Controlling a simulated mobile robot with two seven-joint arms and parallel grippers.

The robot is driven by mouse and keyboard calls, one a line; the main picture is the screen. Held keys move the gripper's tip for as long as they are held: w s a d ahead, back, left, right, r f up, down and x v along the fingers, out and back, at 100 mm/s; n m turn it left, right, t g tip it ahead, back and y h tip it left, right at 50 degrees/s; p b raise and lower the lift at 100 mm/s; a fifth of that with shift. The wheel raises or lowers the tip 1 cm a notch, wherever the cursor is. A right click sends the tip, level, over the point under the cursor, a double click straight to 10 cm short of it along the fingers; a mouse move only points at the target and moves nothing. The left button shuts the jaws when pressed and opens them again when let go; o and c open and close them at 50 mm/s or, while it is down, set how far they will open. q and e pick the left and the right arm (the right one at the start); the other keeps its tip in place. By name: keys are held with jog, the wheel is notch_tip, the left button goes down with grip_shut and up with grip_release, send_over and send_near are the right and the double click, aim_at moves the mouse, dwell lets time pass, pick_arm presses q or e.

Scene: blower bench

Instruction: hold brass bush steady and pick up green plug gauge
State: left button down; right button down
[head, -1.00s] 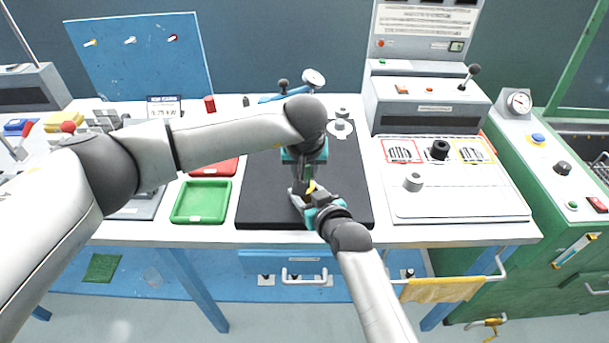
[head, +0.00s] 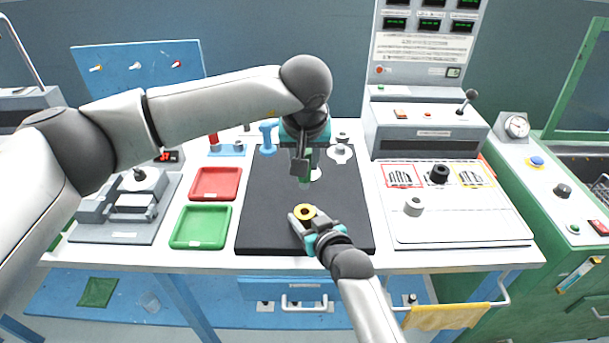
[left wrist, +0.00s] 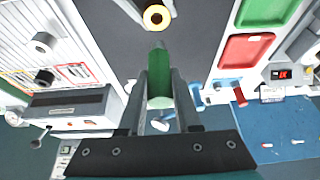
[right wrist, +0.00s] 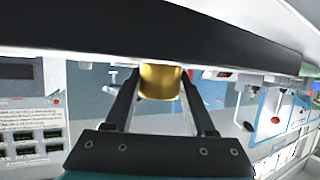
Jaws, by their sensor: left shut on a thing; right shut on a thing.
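The brass bush (head: 305,212) is a short gold ring with a dark bore, low over the front of the black mat (head: 262,225). My right gripper (head: 300,218) is shut on it; the bush also shows between the fingers in the right wrist view (right wrist: 160,82). The green plug gauge (head: 305,175) hangs below my left gripper (head: 302,160), which is shut on it. In the left wrist view the gauge (left wrist: 160,85) lies between the fingers with its grey end towards the bush (left wrist: 157,17). The gauge is apart from the bush, above and behind it.
A red tray (head: 216,184) and a green tray (head: 201,227) stand left of the mat. A grey fixture (head: 125,210) is further left. A white panel (head: 460,220) with grey and black rings lies to the right. Blue stands are behind the mat.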

pick_arm(q)
jog(key=shift+r, duration=0.3)
pick_arm(e)
jog(key=shift+c, duration=0.8)
grip_release()
